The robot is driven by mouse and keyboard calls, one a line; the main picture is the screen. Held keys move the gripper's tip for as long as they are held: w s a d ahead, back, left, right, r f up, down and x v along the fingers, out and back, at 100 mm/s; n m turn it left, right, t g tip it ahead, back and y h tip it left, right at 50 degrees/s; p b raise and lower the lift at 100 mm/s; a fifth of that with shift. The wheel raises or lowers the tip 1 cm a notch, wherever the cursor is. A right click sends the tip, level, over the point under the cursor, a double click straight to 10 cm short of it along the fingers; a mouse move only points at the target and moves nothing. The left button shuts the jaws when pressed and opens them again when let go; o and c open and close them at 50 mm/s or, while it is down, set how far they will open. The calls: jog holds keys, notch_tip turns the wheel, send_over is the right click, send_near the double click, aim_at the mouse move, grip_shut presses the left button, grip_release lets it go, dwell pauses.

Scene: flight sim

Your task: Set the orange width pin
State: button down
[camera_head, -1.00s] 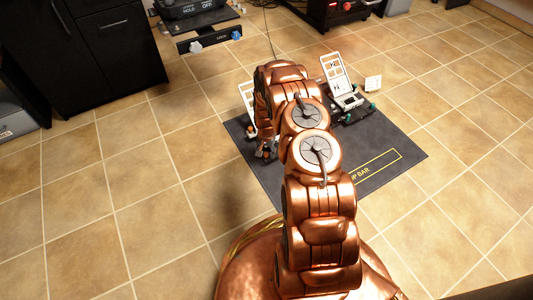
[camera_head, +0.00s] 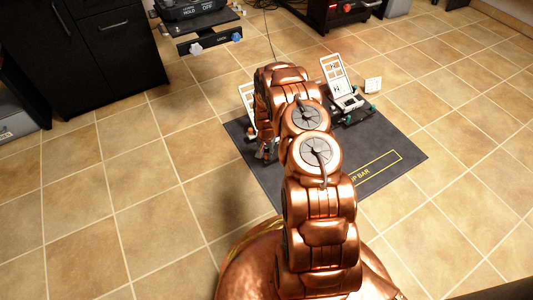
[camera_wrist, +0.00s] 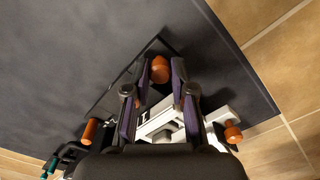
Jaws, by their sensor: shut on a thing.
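In the wrist view my gripper (camera_wrist: 160,80) has its two purple-padded fingers closed on an orange pin (camera_wrist: 160,67), whose rounded end shows between the fingertips. One more orange knob (camera_wrist: 89,131) sits to the left of the fingers, and another (camera_wrist: 234,134) sits to the right. A white and grey device (camera_wrist: 166,122) lies behind the fingers, partly hidden by them. In the head view my arm covers much of the device, and the gripper (camera_head: 266,152) shows only in part at its left. I cannot see how deep the held pin sits.
A dark mat (camera_head: 400,160) with yellow lettering lies under the devices on the tiled floor. Black cabinets (camera_head: 105,45) stand at the upper left.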

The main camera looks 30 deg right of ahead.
aim_at(266, 154)
notch_tip(266, 154, up, 3)
jog(key=shift+p, duration=1.05)
jog(key=c, duration=1)
grip_release()
notch_tip(266, 154, up, 12)
jog(key=shift+f, duration=0.1)
